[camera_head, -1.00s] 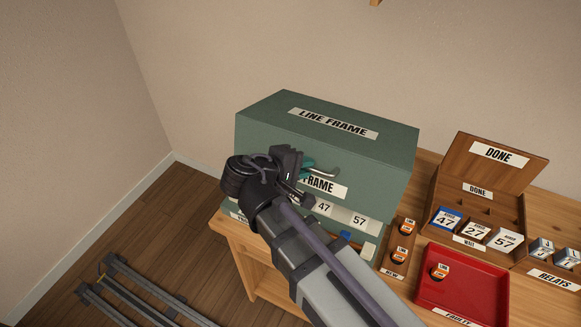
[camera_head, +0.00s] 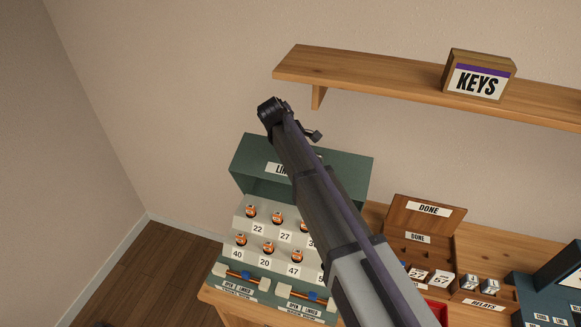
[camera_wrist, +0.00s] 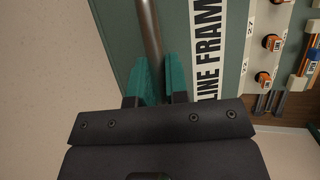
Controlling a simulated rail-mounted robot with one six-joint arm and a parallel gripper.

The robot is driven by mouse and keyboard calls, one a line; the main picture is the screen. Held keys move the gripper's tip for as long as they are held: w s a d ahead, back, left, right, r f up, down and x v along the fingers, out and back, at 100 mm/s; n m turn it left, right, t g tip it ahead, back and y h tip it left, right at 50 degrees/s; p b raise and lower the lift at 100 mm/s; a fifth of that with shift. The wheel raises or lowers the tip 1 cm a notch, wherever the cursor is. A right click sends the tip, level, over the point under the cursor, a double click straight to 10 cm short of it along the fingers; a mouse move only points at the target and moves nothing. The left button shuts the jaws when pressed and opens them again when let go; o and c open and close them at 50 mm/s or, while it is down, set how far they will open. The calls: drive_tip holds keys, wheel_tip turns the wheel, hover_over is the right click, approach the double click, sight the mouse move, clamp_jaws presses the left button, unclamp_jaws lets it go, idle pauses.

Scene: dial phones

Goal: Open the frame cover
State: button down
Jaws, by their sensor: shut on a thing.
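The green line frame stands on the wooden bench with its cover (camera_head: 254,155) raised, a "LINE" label partly showing behind my arm. Inside, rows of orange-topped plugs (camera_head: 277,218) sit above number labels such as 22, 27, 40, 20 and 47. In the wrist view, the teal fingers of my gripper (camera_wrist: 153,75) are shut on the metal handle (camera_wrist: 149,28), beside the "LINE FRAME" label (camera_wrist: 206,45) on the green cover. In the head view my arm hides part of the cover and the right side of the frame.
A wooden shelf (camera_head: 390,88) with a KEYS box (camera_head: 479,78) is on the wall above right. The DONE box (camera_head: 427,213) stands open right of the frame, near relays (camera_head: 478,284) and a dark green case (camera_head: 548,290). My arm covers part of the bench.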

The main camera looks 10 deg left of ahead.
sight(268, 147)
drive_tip(key=w, duration=0.3)
drive_tip(key=w+d, duration=0.1)
drive_tip(key=w, duration=0.2)
drive_tip(key=w+f+b, duration=0.1)
drive_tip(key=w, duration=0.2)
drive_tip(key=shift+w+d, duration=0.2)
drive_tip(key=c, duration=1.1)
unclamp_jaws()
drive_tip(key=shift+c, duration=0.2)
drive_tip(key=p+v, duration=0.3)
drive_tip(key=shift+s+a+r, duration=0.1)
drive_tip(key=shift+a+r, duration=0.2)
drive_tip(key=s+a, duration=0.1)
drive_tip(key=a, duration=0.2)
drive_tip(key=s+a, duration=0.2)
drive_tip(key=a, duration=0.2)
drive_tip(key=s+a, duration=0.1)
drive_tip(key=a, duration=0.2)
drive_tip(key=shift+s+a+f, duration=0.25)
drive_tip(key=shift+a+f, duration=0.05)
